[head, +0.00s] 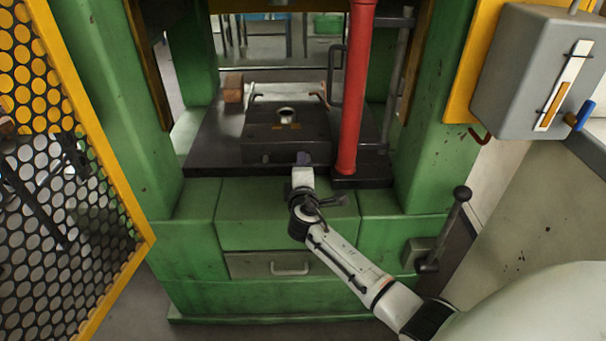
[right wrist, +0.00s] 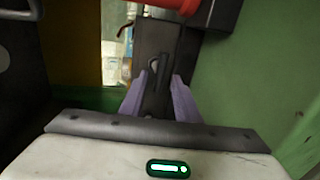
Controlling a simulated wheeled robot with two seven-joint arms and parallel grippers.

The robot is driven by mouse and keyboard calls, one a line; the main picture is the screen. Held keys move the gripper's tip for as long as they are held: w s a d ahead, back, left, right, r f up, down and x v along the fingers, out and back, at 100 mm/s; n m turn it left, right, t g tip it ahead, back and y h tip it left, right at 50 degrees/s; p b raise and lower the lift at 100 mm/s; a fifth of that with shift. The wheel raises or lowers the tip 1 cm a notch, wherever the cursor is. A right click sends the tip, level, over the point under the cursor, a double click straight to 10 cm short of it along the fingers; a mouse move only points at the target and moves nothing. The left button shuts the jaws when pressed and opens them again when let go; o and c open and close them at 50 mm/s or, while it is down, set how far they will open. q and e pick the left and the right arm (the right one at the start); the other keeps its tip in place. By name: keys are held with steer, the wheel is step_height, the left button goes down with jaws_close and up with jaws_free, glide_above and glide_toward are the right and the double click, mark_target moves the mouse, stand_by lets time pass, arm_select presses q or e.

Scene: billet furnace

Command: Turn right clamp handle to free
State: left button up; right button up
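My right gripper (head: 303,160) reaches the front edge of the press bed, in front of a dark die block (head: 270,133). In the right wrist view its two purple fingers (right wrist: 160,78) stand apart with nothing clearly held between them. A dark plate with a small grey lever-like piece (right wrist: 155,64) shows beyond the fingertips; I cannot tell whether it is the clamp handle. My left gripper is not in view.
A red column (head: 356,90) stands close right of my right gripper. Green press frame posts flank the bed. A yellow mesh guard (head: 60,150) is at left. A grey control box (head: 535,70) and a black-knobbed lever (head: 450,225) are at right. A copper-coloured block (head: 233,88) lies back left.

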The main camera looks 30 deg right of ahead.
steer(key=p+v, duration=0.1)
steer(key=v, duration=0.7)
steer(key=shift+d, duration=0.15)
steer(key=shift+s+a+r, duration=0.15)
steer(key=shift+s+a, duration=0.15)
steer(key=shift+s, duration=0.2)
